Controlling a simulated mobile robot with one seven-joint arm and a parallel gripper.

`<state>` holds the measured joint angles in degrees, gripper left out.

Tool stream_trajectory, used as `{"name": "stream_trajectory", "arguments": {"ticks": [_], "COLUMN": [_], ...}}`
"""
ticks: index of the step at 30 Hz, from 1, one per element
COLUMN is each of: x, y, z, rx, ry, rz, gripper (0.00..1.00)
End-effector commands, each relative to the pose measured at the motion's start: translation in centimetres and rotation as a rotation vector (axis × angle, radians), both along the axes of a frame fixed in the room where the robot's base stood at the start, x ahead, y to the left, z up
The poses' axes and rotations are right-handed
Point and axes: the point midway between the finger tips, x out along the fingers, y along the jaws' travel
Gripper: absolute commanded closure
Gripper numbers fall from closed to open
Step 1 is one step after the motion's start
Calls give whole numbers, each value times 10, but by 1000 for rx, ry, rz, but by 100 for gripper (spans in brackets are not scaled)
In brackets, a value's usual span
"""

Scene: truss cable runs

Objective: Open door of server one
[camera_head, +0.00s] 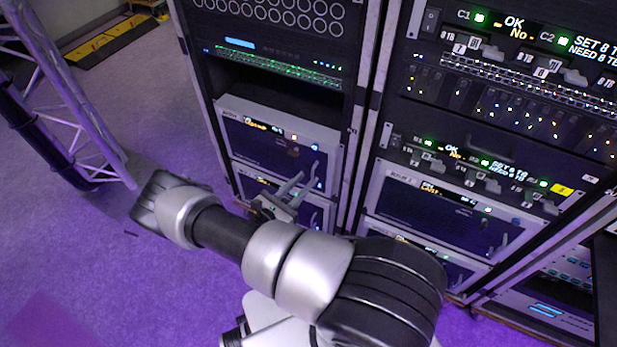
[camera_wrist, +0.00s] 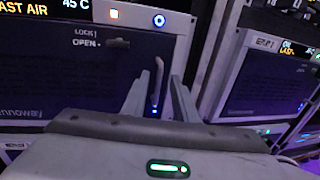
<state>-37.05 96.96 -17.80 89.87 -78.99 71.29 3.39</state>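In the head view, two servers with dark doors are stacked in the left rack, the upper one (camera_head: 265,150) above a lower one (camera_head: 318,218). I cannot read which is server one. The upper door's pale upright handle (camera_head: 314,172) is at its right side. My gripper (camera_head: 298,186) is in front of this door, fingers apart. In the wrist view, a dark door (camera_wrist: 60,75) has LOCK and OPEN marks, and its handle (camera_wrist: 158,78) shows between my gripper's two open fingertips (camera_wrist: 160,82). I cannot tell whether they touch it. The door looks shut.
A right rack holds another server (camera_head: 440,205) with a dark door, also in the wrist view (camera_wrist: 265,80). A rack post (camera_head: 362,120) stands between the racks. A metal truss (camera_head: 75,110) rises at left. Purple floor (camera_head: 100,260) is clear at lower left.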

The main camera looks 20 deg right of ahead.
Motion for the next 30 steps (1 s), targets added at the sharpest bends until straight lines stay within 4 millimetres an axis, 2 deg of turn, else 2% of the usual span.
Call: {"name": "stream_trajectory", "arguments": {"ticks": [3, 6, 17, 22, 30], "x": [7, 12, 15, 15, 14], "y": [-16, -24, -29, -29, -28], "z": [0, 0, 0, 0, 0], "rx": [0, 0, 0, 0, 0], "ry": [-1, -1, -1, -1, -1], "rz": [-2, 0, 0, 0, 0], "gripper": [73, 73, 73, 99, 100]}}
